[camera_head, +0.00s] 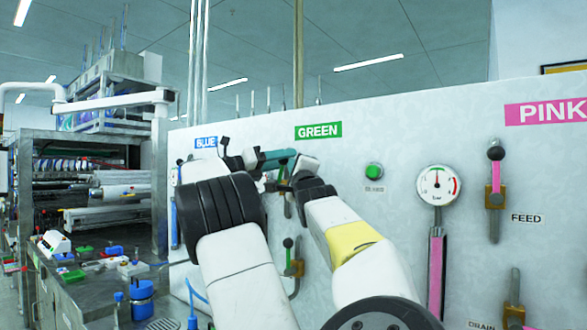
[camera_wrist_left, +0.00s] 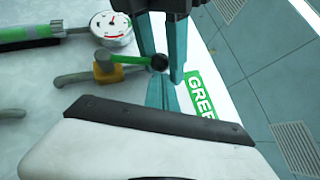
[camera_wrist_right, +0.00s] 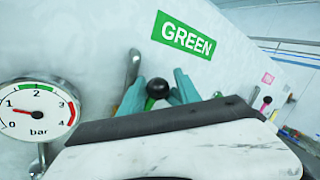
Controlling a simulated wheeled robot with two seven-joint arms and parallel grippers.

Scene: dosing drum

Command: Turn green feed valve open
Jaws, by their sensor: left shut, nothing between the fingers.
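The green feed valve has a green lever with a black knob. In the left wrist view the lever (camera_wrist_left: 132,60) runs from a brass body (camera_wrist_left: 107,69) toward the GREEN label (camera_wrist_left: 200,95), roughly in line with its pipe stub. In the right wrist view the black knob (camera_wrist_right: 158,88) sits between the spread teal fingers of my right gripper (camera_wrist_right: 160,96), which is open; contact cannot be told. My left gripper (camera_wrist_left: 163,93) is shut and empty, close beside the knob, and also shows in the head view (camera_head: 292,154). My arms partly hide the valve in the head view.
A pressure gauge (camera_wrist_right: 37,110) is beside the valve. A green button (camera_head: 374,171), the pink gauge (camera_head: 438,185) and pink feed lever (camera_head: 496,170) are to the right. A cluttered bench (camera_head: 90,290) stands at left.

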